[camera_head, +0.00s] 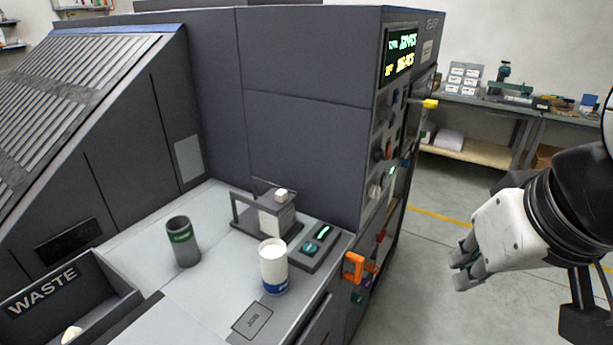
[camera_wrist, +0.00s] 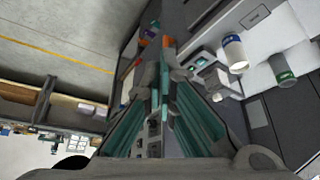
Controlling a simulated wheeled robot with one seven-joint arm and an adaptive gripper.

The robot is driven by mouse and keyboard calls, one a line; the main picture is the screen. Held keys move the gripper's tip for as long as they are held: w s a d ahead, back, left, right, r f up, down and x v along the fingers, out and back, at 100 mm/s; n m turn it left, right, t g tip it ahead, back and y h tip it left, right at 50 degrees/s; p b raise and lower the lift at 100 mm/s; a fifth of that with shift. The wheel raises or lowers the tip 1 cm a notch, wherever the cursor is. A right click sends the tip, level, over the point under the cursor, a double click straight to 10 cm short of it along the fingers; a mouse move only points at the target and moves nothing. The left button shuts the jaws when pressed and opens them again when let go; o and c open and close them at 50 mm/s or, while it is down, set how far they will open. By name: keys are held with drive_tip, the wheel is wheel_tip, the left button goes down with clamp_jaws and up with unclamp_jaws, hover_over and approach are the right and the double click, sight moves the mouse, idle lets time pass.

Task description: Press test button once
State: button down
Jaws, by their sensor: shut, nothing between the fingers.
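A small grey unit (camera_head: 320,246) sits on the machine's counter, with a lit green display and a round green button (camera_head: 310,248). I cannot read a test label on it. The machine's side panel (camera_head: 385,165) also carries several coloured buttons and knobs, too small to read. My gripper (camera_head: 461,273) is right of the machine in the head view, over open floor and apart from the panel and the small unit. In the wrist view its fingers (camera_wrist: 160,75) are together and empty, with the counter beyond them at the upper right.
A white cup with a blue band (camera_head: 273,268) and a dark cup with a green band (camera_head: 183,243) stand near a holder with white blocks (camera_head: 276,220). An orange handle (camera_head: 353,268) and yellow lever (camera_head: 430,103) stick out. A waste bin (camera_head: 60,290) is at left.

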drive_tip(key=shift+w, duration=0.1)
drive_tip(key=w+a+f+n+t+h+p, duration=0.15)
drive_tip(key=w+n, duration=0.25)
drive_tip(key=w, duration=0.7)
drive_tip(key=w+a+f+n+t+y, duration=0.15)
drive_tip(key=w+n, duration=0.25)
drive_tip(key=w, duration=0.8)
drive_tip(key=w+a+f+n+y, duration=0.2)
drive_tip(key=w+a+f+n, duration=0.2)
drive_tip(key=a+f, duration=0.3)
drive_tip(key=w+a+f+n+g+y+p, duration=0.1)
drive_tip(key=w+a+f+n+y, duration=0.2)
drive_tip(key=w+a+f, duration=0.3)
drive_tip(key=shift+a+f+n+y, duration=0.35)
drive_tip(key=shift+f+n, duration=0.25)
drive_tip(key=shift+n, duration=0.2)
drive_tip(key=shift+f, duration=0.15)
